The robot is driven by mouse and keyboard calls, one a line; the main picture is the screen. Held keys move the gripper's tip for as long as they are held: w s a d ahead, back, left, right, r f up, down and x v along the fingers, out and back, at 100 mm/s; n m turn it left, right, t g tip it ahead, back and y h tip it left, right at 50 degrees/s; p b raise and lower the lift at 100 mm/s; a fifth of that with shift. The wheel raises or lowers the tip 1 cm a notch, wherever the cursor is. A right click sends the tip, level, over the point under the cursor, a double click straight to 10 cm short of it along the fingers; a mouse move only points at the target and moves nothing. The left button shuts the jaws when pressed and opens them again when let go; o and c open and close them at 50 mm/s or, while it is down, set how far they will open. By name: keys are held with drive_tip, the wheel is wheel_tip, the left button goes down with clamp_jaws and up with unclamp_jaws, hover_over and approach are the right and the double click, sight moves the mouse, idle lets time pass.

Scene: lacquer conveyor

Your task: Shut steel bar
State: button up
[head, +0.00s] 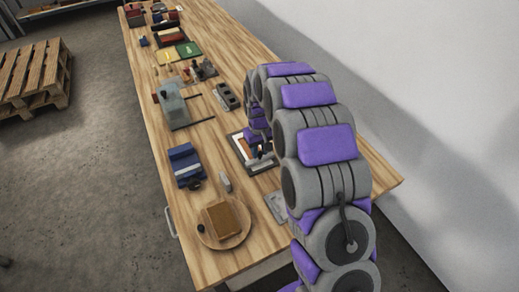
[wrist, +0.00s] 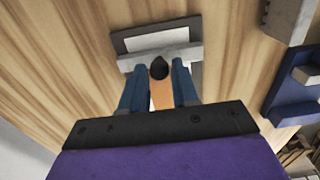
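A pale grey steel bar (wrist: 160,57) lies across a dark-edged frame with a white panel (wrist: 157,41) in the wrist view. A black knob (wrist: 159,68) stands at the middle of the bar, with an orange-brown strip (wrist: 161,96) below it in the picture. My gripper (wrist: 158,66) has its two blue fingers apart, one on each side of the knob, with gaps showing. Whether either finger touches the bar cannot be told. In the head view the frame (head: 236,139) lies on the table, and my arm partly hides it and the gripper.
The long wooden table (head: 230,258) also holds a blue box (head: 185,163), a round board (head: 232,240) with a brown block (head: 224,218), a grey-green box (head: 172,100) and a grey block with holes (head: 226,96). A wall runs along the right; a pallet (head: 33,75) stands left.

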clamp_jaws()
idle(0.3)
drive_tip(key=shift+w+a+p, duration=0.95)
drive_tip(key=shift+w+p, duration=0.3)
drive_tip(key=shift+w, duration=1.05)
drive_tip(key=shift+w+a+p, duration=1)
drive_tip(key=shift+w+p, duration=0.25)
drive_tip(key=shift+w, duration=1.05)
drive_tip(key=shift+w+a+p, duration=0.95)
drive_tip(key=shift+w+p, duration=0.3)
drive_tip(key=shift+w, duration=1.05)
drive_tip(key=shift+r, duration=0.1)
drive_tip(key=shift+o, duration=1.5)
unclamp_jaws()
drive_tip(key=shift+w+a, duration=0.1)
drive_tip(key=shift+w, duration=0.05)
drive_tip(key=shift+o, duration=0.5)
